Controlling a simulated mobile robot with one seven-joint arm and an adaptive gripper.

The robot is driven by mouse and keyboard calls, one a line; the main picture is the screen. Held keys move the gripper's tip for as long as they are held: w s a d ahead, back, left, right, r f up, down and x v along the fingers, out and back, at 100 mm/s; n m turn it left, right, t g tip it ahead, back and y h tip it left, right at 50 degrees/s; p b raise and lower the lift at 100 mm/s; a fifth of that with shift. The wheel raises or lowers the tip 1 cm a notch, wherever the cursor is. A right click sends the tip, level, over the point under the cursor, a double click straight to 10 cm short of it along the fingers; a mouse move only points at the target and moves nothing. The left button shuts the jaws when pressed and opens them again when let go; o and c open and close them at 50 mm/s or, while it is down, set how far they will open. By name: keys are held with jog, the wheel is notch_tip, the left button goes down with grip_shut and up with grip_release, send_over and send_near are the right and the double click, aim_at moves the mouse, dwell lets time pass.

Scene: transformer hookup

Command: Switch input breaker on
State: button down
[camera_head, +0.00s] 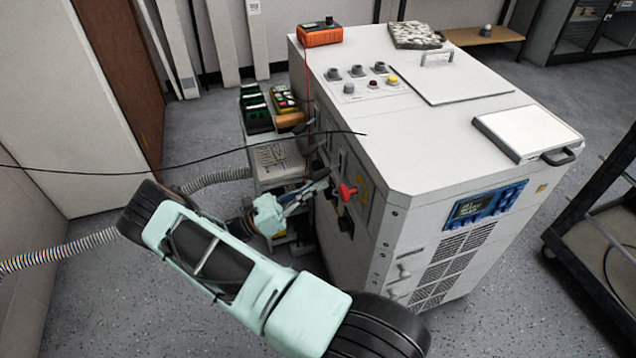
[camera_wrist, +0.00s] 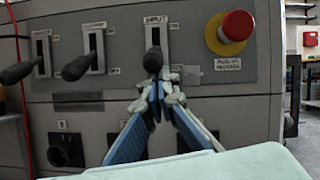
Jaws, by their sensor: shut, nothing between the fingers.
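The input breaker (camera_wrist: 153,60) is a black-knobbed lever in a light slot plate under an "INPUT" label, in the middle of the wrist view. Its knob stands at the lower part of the slot and points toward the camera. My gripper (camera_wrist: 158,84) has its blue-and-grey fingers together, with the tips just below the knob; whether they touch it I cannot tell. In the head view my gripper (camera_head: 325,182) is at the left side panel of the white cabinet (camera_head: 400,130), and the breaker is not clearly seen there.
Two similar levers (camera_wrist: 78,66) (camera_wrist: 20,72) are left of the input breaker. A red emergency stop button (camera_wrist: 237,26) is close on its right, also in the head view (camera_head: 347,192). Black sockets (camera_wrist: 66,150) sit below. A cart (camera_head: 278,160) stands beside the panel; a black cable crosses above my arm.

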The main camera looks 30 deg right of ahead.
aim_at(318, 176)
jog(key=r+y+p, duration=0.1)
jog(key=p, duration=0.1)
jog(key=a+r+y+p, duration=0.1)
jog(key=r+p, duration=0.1)
jog(key=shift+w+a, duration=0.15)
jog(key=shift+w+a+r+t+y+p, duration=0.15)
jog(key=shift+r+t+y+p, duration=0.15)
jog(key=shift+r+y+p, duration=0.45)
notch_tip(318, 176, up, 2)
jog(key=y+p, duration=0.3)
jog(key=p, duration=0.2)
jog(key=shift+t, duration=0.3)
jog(key=shift+r, duration=0.2)
